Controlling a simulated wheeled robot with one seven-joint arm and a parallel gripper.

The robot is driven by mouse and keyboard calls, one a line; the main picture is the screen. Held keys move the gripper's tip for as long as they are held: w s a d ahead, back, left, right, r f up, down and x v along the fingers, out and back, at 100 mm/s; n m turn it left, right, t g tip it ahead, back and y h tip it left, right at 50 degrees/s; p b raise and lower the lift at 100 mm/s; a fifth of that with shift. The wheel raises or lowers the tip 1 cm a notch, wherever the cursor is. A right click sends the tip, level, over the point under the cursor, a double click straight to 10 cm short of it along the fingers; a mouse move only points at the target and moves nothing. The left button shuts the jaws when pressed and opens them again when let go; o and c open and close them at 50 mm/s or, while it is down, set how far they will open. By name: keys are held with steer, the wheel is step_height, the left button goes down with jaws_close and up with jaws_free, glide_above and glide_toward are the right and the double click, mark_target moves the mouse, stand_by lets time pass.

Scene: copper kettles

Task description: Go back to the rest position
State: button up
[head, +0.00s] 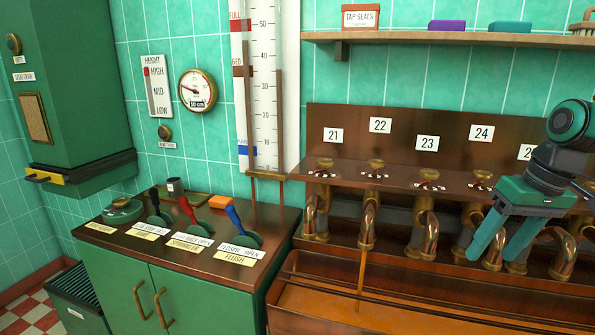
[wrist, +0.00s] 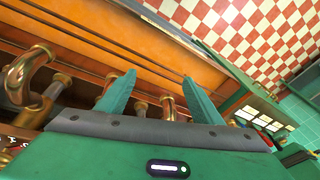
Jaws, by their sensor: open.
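My gripper (head: 498,246) is at the right of the head view, in front of the row of copper taps and pointing down. Its two green fingers are apart with nothing between them. In the wrist view my gripper (wrist: 158,88) also shows open, with the orange trough (wrist: 130,38) and copper spouts beyond its fingers. The copper spouts (head: 368,225) hang below a brown shelf with number cards 21 to 24 in view. The fingers overlap some spouts at the right in the head view; I cannot tell whether they touch.
A green cabinet (head: 168,300) at the left carries red, blue and dark levers (head: 240,232). A tall gauge board (head: 265,90) stands on the wall. A shelf (head: 450,39) with small boxes runs above the taps. The wrist view shows open checkered floor (wrist: 250,35).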

steer(key=s+d+f+m+g, duration=0.1)
steer(key=s+f+m, duration=0.2)
steer(key=s, duration=0.6)
steer(key=s+d+f+m+g+h, duration=0.1)
steer(key=s+f+m, duration=0.3)
steer(key=s+f, duration=0.3)
steer(key=shift+s+d+f+h, duration=0.15)
steer(key=shift+s+d+h, duration=0.15)
steer(key=shift+s, duration=0.95)
steer(key=shift+w+f, duration=0.2)
steer(key=shift+w, duration=0.45)
